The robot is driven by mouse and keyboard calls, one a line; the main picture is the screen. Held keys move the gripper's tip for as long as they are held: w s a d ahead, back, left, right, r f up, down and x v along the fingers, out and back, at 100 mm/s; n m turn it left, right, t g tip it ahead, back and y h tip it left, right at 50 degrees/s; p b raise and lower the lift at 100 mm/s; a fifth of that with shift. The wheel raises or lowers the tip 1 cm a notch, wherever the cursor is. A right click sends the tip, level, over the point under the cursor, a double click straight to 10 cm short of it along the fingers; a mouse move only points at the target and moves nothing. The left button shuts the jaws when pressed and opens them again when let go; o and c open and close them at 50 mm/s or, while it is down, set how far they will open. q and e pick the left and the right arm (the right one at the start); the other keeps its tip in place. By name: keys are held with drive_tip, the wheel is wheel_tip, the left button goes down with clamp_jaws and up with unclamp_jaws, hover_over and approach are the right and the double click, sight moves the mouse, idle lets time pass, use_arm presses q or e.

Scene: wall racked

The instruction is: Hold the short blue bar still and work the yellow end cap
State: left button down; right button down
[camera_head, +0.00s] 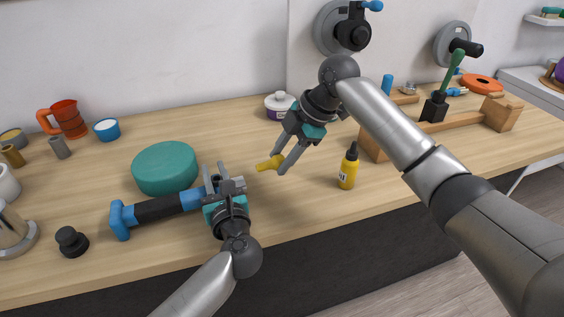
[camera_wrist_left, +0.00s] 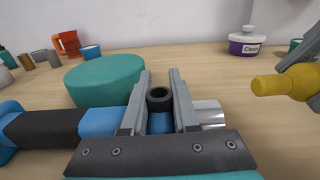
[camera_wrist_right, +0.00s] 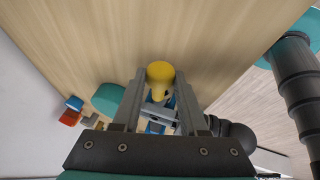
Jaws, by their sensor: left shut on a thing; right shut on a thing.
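The short blue bar (camera_head: 191,200) with a black grip lies above the front of the bench. It has a wide blue end (camera_head: 121,220) at the left; the left wrist view (camera_wrist_left: 98,122) shows a silver end at the right. My left gripper (camera_head: 215,172) is shut on the bar near that silver end. A dark ring shows between its fingers. The yellow end cap (camera_head: 270,163) is in my right gripper (camera_head: 281,158), to the right of the bar and apart from it. It also shows between the fingers in the right wrist view (camera_wrist_right: 160,73).
A teal round block (camera_head: 165,168) stands just behind the bar. A black knob (camera_head: 71,242) is left of it. A yellow bottle (camera_head: 348,168) stands right of my right gripper, with a wooden rack (camera_head: 440,124) beyond. A white-and-purple pot (camera_head: 279,106) is behind.

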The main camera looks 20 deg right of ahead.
drive_tip(key=shift+r, duration=2.1)
use_arm(q)
drive_tip(key=c, duration=0.6)
unclamp_jaws()
wheel_tip(320, 180, up, 14)
drive_tip(key=p, duration=1.2)
use_arm(e)
wheel_tip(320, 180, up, 12)
